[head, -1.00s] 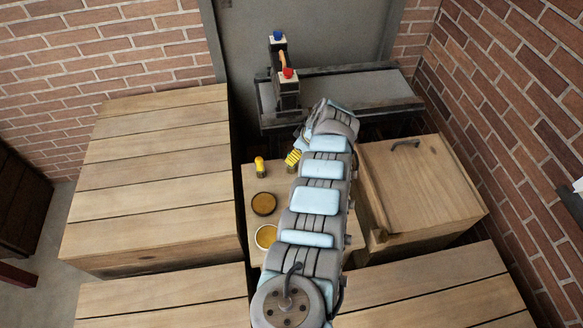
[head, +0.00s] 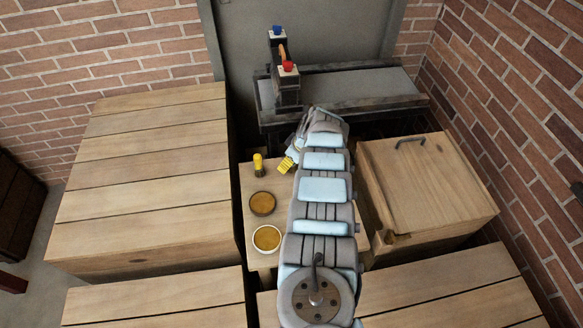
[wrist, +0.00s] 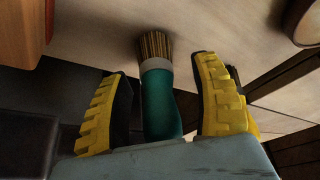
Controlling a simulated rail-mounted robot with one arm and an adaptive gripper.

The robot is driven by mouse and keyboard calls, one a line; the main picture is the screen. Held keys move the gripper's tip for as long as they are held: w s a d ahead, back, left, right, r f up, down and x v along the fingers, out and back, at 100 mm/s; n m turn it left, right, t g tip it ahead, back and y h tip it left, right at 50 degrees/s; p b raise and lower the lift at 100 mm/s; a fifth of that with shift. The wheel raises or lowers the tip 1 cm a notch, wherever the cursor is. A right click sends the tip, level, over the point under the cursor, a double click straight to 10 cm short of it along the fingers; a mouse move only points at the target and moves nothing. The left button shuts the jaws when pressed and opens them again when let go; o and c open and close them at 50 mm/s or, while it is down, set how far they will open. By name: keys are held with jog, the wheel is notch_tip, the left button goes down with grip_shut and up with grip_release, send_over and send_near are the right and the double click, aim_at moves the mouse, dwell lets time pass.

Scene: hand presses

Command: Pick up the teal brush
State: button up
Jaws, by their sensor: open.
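The teal brush (wrist: 160,100) shows in the wrist view, with a teal handle, a pale collar and brown bristles pointing toward the top of the picture. My gripper (wrist: 161,68) is open, with one yellow ridged finger on each side of the handle. Gaps show between the handle and both fingers. The handle's lower end is hidden behind my gripper's body. In the head view my gripper (head: 286,164) is over the back of the small wooden table (head: 248,208), partly hidden by my arm. I cannot make out the teal brush there.
A yellow-topped object (head: 258,165) stands left of my gripper. Two round dishes, one dark-rimmed (head: 262,203) and one pale-rimmed (head: 267,239), are nearer. A press (head: 288,85) stands behind. A wooden box (head: 425,185) is at right, and a bare plank table (head: 150,175) at left.

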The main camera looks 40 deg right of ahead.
jog(key=shift+w+f+b, duration=0.2)
jog(key=shift+f+b, duration=0.2)
jog(key=shift+f, duration=0.15)
jog(key=shift+c, duration=0.3)
grip_shut()
